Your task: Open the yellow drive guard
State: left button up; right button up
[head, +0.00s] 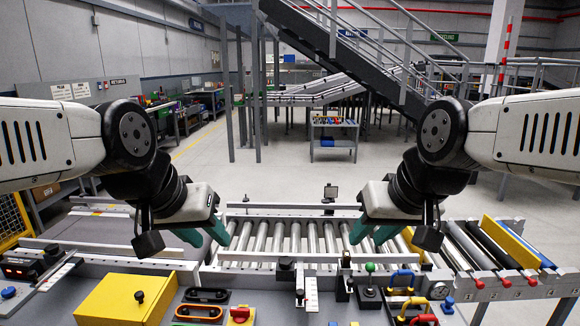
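The yellow drive guard (125,300) is most likely the yellow box with a small black knob on its top, at the front left of the grey panel. Its top looks closed, and its lower part is cut off by the picture's bottom edge. My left gripper (210,238) is beyond the box and to its right, near the left end of the rollers, with its teal fingers apart and nothing seen between them. My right gripper (368,238) hangs over the right part of the rollers, teal fingers apart and empty. Neither gripper touches the box.
A roller conveyor (290,238) runs behind the panel. Black and orange handles (200,312), a red switch (240,315), a green-knobbed lever (370,278) and blue and yellow handles (402,280) stand on the panel.

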aim_at(118, 300)
jog(key=u, duration=1.45)
jog(key=i+j+u, duration=0.2)
jog(key=i+j, duration=0.1)
